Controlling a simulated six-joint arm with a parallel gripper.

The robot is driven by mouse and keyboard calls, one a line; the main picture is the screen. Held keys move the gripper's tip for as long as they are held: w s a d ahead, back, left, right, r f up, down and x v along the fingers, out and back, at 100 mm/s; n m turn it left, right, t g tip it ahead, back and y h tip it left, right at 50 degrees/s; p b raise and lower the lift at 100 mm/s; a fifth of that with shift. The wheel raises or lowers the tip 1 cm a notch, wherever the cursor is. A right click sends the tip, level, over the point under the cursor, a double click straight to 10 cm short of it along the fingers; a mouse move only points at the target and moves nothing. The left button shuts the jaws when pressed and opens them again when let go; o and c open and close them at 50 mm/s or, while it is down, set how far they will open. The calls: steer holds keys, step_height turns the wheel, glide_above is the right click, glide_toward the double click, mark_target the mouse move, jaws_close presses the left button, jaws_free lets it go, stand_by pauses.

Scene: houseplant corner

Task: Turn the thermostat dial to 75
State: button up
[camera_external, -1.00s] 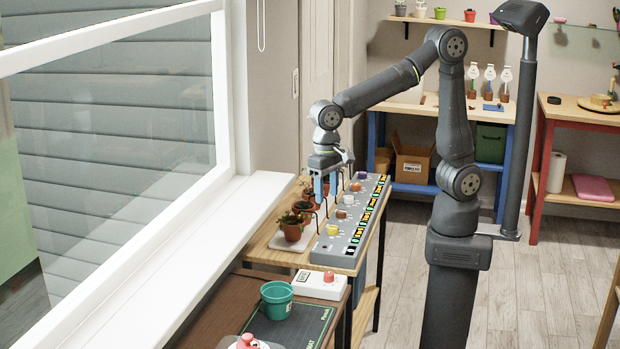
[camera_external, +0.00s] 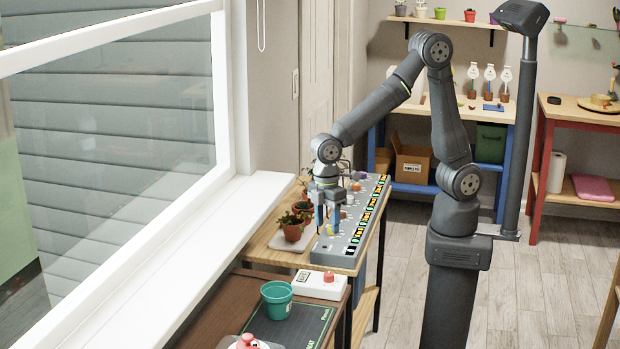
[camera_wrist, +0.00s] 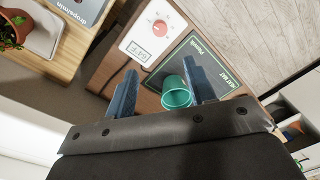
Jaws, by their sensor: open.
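The thermostat is a white box (camera_external: 320,286) with a red dial (camera_external: 328,276) on top, on the brown table at the near end. In the wrist view the white box (camera_wrist: 142,48) and its red dial (camera_wrist: 159,28) show beyond my fingertips. A small display on the box faces my gripper, its digits too small to read surely. My gripper (camera_external: 328,222) is open and empty, pointing down over the near end of the grey panel, behind and above the thermostat. In the wrist view its two blue fingers (camera_wrist: 160,82) are apart, short of the dial.
A teal pot (camera_external: 277,299) stands on the dark heat mat (camera_external: 312,322) in front of the thermostat. The long grey panel (camera_external: 350,245) with several knobs lies behind. The window sill (camera_external: 200,240) runs along the left.

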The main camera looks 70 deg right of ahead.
mark_target(329, 274)
steer(key=f, duration=1.6)
steer(key=shift+s+a+f, duration=0.1)
steer(key=shift+s+a, duration=0.1)
steer(key=shift+s, duration=0.15)
steer(key=shift+c, duration=0.4)
steer(key=c, duration=0.9)
